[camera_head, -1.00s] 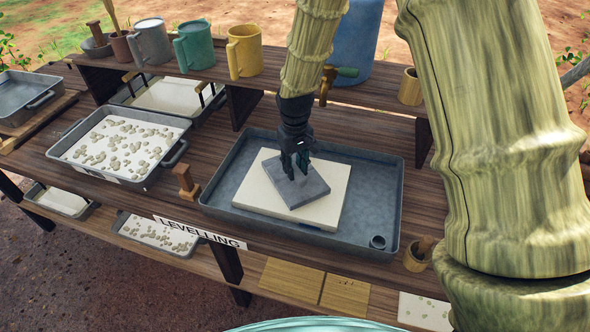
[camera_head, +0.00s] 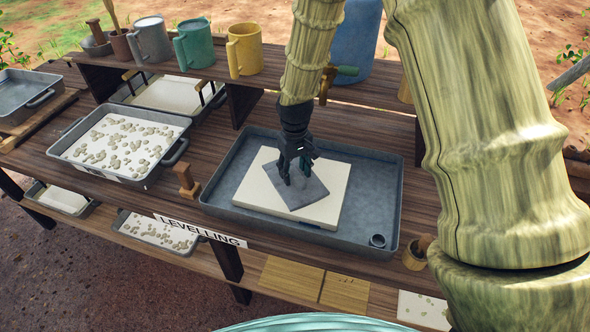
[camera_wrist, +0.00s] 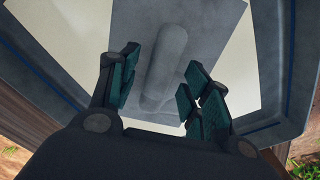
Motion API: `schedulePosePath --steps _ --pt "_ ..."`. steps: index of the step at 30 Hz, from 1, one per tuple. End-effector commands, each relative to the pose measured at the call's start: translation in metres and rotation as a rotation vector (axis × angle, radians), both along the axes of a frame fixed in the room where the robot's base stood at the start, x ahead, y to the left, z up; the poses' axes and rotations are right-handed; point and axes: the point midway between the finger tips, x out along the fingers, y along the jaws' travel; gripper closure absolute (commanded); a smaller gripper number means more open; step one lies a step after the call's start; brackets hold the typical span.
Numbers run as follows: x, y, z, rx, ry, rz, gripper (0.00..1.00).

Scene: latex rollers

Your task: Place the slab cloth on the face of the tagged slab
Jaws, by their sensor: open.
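The grey slab cloth (camera_head: 304,196) lies flat on the pale slab (camera_head: 325,212), turned at an angle to it. My gripper (camera_head: 294,178) is over the cloth, pointing down. In the wrist view the cloth (camera_wrist: 208,35) has a raised rounded ridge (camera_wrist: 163,70) along its middle. My gripper's open fingers (camera_wrist: 160,92) stand on either side of this ridge, apart from it on the right; contact on the left is unclear.
A tray of pale lumps (camera_head: 122,145) stands at left, with a wooden stamp-like piece (camera_head: 187,182) between the trays. Mugs (camera_head: 245,50) and a blue container (camera_head: 357,45) stand on the raised back shelf.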

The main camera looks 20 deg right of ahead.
Motion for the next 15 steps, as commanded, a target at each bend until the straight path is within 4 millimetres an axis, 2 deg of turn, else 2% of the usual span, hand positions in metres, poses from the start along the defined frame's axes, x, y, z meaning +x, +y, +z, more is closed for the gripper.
schedulePosePath --steps 8,15 --pt "0.000 0.000 0.015 0.000 -0.001 0.000 0.52" --pt "0.001 0.000 0.047 0.000 -0.002 0.000 0.52"
